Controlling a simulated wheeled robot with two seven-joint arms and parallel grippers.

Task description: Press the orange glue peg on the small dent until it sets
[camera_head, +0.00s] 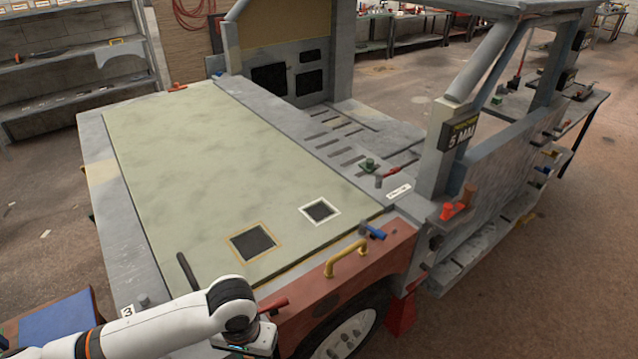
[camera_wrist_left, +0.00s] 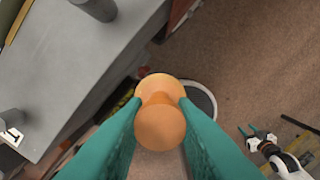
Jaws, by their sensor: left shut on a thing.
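The orange glue peg (camera_wrist_left: 160,126) is between the teal fingers of my left gripper (camera_wrist_left: 157,103), which is shut on it in the left wrist view. The head view shows my left wrist at the lower edge, but its fingers and the peg are out of frame. The pale green panel (camera_head: 190,160) has two dark square patches: a larger one outlined in orange (camera_head: 252,242) and a smaller one outlined in white (camera_head: 320,210). I cannot make out a dent's shape in either. My right gripper (camera_wrist_left: 258,136) shows small in the left wrist view, teal fingers apart and empty.
A yellow handle (camera_head: 346,258), a blue-ended fitting (camera_head: 373,231) and a red clamp (camera_head: 272,304) stand along the panel's near edge. A dark rod (camera_head: 187,271) sticks up at its left. A post with a sign (camera_head: 459,132) rises at right.

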